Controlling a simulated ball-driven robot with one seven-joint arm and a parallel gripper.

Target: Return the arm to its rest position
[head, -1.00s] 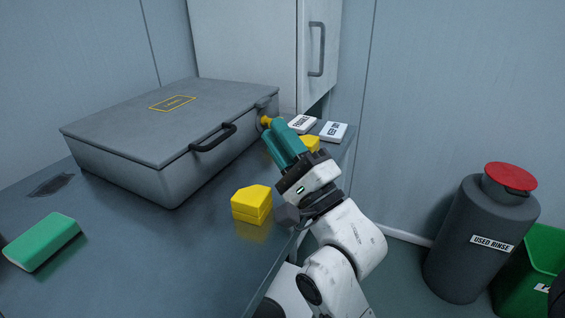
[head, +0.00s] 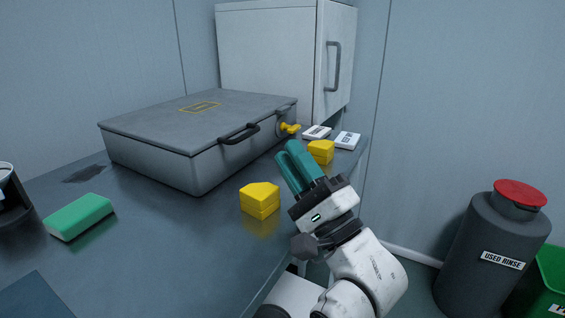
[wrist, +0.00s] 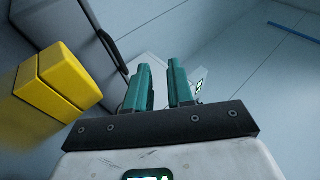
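My gripper (head: 290,153) has two teal fingers and is up over the right edge of the bench, in front of the grey case (head: 150,152). The fingers stand a little apart with nothing between them; the gap also shows in the wrist view (wrist: 160,75). My white arm reaches up from the bottom of the head view.
Yellow blocks stand left of my gripper (head: 260,198) and behind it (head: 321,150). A green block (head: 78,216) is at left. A grey "USED RINSE" drum (head: 490,255) and green bin (head: 545,285) stand right.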

